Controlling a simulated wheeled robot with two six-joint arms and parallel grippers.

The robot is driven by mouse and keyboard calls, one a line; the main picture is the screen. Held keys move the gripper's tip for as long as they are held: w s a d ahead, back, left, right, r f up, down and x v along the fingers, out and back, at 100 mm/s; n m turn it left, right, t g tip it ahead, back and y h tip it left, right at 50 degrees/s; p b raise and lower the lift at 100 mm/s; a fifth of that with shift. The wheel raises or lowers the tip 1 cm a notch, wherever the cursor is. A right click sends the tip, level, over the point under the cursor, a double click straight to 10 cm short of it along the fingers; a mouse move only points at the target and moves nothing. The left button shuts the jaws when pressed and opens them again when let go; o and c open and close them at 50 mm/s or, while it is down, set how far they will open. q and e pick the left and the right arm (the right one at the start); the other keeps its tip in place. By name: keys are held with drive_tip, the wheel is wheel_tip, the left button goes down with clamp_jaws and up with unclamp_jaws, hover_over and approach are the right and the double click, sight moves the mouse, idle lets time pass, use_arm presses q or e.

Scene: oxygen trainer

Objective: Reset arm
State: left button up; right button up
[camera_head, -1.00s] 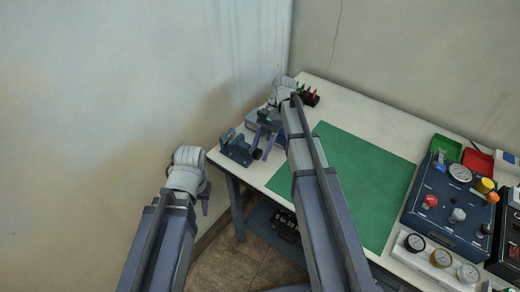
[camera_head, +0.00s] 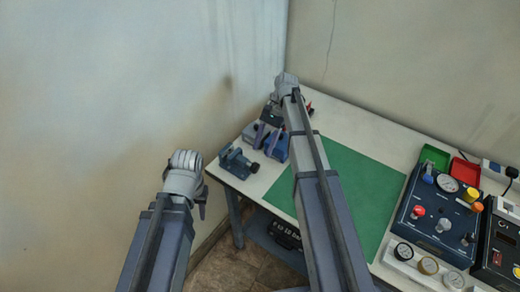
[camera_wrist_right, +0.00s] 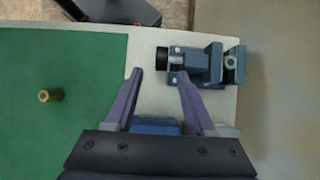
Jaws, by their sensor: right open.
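My right arm reaches over the back left part of the table. Its gripper (camera_head: 262,132) shows in the head view with the fingers pointing down. In the right wrist view the right gripper (camera_wrist_right: 160,73) is open, its two purple fingers apart with nothing between the tips. A dark blue vise (camera_wrist_right: 200,64) lies just beyond and beside the right-hand finger; it also shows in the head view (camera_head: 236,162). My left gripper (camera_head: 202,200) hangs left of the table, clear of it; its fingers are mostly hidden behind the wrist.
A green mat (camera_head: 355,190) covers mid-table, with a brass fitting (camera_wrist_right: 52,96) on it. A blue control panel (camera_head: 430,220), gauges (camera_head: 428,265), and green (camera_head: 435,157) and red (camera_head: 465,171) trays stand right. A blue block (camera_wrist_right: 155,126) lies below the right gripper. Walls close off the left and back.

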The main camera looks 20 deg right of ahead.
drive_tip(key=shift+w+d+r, duration=0.15)
drive_tip(key=shift+d+r, duration=0.1)
drive_tip(key=shift+r, duration=0.15)
drive_tip(key=s+a+f+n+t+h, duration=0.1)
drive_tip(key=s+a+n+t+h, duration=0.1)
drive_tip(key=s+a+n, duration=0.5)
drive_tip(key=s+a+f+n+t+h, duration=0.2)
drive_tip(key=s+a+n+h, duration=0.2)
drive_tip(key=s+a+n, duration=0.3)
drive_tip(key=s, duration=0.3)
drive_tip(key=shift+a+f+h, duration=0.25)
drive_tip(key=shift+f+h, duration=0.05)
